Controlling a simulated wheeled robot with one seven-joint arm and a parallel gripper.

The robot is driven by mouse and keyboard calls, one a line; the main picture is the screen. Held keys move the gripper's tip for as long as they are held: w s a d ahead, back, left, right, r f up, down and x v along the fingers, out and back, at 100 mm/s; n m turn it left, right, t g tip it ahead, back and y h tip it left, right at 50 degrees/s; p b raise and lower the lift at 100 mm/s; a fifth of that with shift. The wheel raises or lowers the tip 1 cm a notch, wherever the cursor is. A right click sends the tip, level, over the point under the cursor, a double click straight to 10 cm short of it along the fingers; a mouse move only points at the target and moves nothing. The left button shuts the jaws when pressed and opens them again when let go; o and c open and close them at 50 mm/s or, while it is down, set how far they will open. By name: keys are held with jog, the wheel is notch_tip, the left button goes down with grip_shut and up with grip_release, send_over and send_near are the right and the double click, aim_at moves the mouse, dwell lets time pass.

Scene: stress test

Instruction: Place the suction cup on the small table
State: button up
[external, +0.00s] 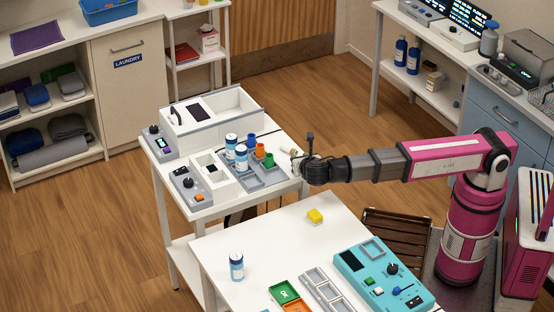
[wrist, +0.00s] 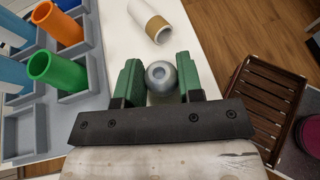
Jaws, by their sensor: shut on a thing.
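My gripper (wrist: 160,78) has its two green fingers on either side of a small grey rounded piece with a round recess in its end, which looks like the suction cup (wrist: 161,76). In the external view my gripper (external: 301,164) is at the right edge of the white table with trays (external: 207,212), and the held piece is too small to make out. A second white table (external: 270,238) stands nearer the camera. I cannot tell which of the two is the small table.
A white and tan cylinder (wrist: 150,20) lies just beyond my fingers. A grey rack (wrist: 90,85) with orange and green tubes is to the left. A brown slatted stool (external: 395,232) stands below my arm.

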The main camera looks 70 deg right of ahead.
jog(key=shift+f, duration=0.15)
jog(key=o, duration=0.9)
jog(key=shift+a+r, duration=0.15)
jog(key=shift+r, duration=0.1)
jog(key=v, duration=1.1)
jog(key=shift+s+a+r, duration=0.15)
jog(key=shift+s+a, duration=0.1)
jog(key=shift+a, duration=0.05)
